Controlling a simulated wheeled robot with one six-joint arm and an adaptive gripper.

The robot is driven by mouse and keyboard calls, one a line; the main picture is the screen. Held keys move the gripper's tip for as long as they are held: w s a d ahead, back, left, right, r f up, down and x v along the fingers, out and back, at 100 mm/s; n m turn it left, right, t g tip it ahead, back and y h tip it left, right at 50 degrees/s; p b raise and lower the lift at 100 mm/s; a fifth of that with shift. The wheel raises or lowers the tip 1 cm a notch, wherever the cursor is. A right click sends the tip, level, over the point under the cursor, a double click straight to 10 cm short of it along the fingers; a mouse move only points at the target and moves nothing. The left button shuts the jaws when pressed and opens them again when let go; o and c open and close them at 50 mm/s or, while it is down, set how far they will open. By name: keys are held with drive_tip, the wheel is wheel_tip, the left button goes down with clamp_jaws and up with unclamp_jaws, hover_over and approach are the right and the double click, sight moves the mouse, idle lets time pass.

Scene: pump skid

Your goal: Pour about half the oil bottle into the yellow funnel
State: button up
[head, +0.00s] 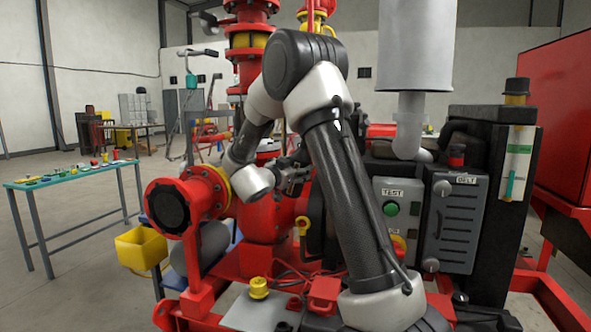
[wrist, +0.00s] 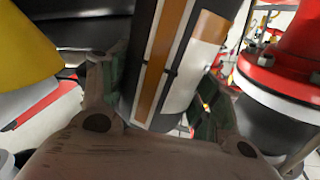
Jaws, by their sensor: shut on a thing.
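My gripper (wrist: 158,100) is shut on the oil bottle (wrist: 172,55), with one green-padded finger on each side. The bottle is dark, with an amber oil strip and a white label, and looks tilted in the wrist view. Its mouth is out of sight there. A smooth yellow surface (wrist: 22,45) at the left edge of the wrist view is apart from the bottle; it may be the funnel. In the head view my gripper (head: 292,178) is partly hidden behind my forearm, and the bottle cannot be made out. A small yellow fitting (head: 258,288) sits low on the skid; whether it is the funnel is unclear.
Red pump pipework (head: 175,205) stands close beside my gripper. A grey TEST panel (head: 402,212) and a dark unit with a level gauge (head: 516,165) stand to the right. A yellow bin (head: 141,248) and a teal table (head: 75,173) are at left, with open floor around the table.

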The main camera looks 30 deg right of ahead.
drive_tip(key=s+m, duration=0.1)
drive_tip(key=s+d+f+m, duration=0.1)
drive_tip(key=m, duration=0.1)
drive_tip(key=shift+s+m, duration=0.1)
drive_tip(key=shift+m, duration=0.2)
drive_tip(key=shift+s+d+m, duration=0.4)
drive_tip(key=shift+s+m, duration=0.3)
drive_tip(key=shift+m, duration=0.3)
drive_tip(key=shift+w+a+r+m, duration=0.1)
drive_tip(key=shift+a+r+m, duration=0.25)
drive_tip(key=shift+m, duration=0.45)
drive_tip(key=shift+w+a+r+m, duration=0.15)
drive_tip(key=shift+w+r+m, duration=0.2)
drive_tip(key=shift+m, duration=0.65)
idle(1.4)
drive_tip(key=shift+w+a+r+m, duration=0.1)
drive_tip(key=shift+w+r+m, duration=0.1)
drive_tip(key=shift+r+m, duration=0.6)
idle(2.4)
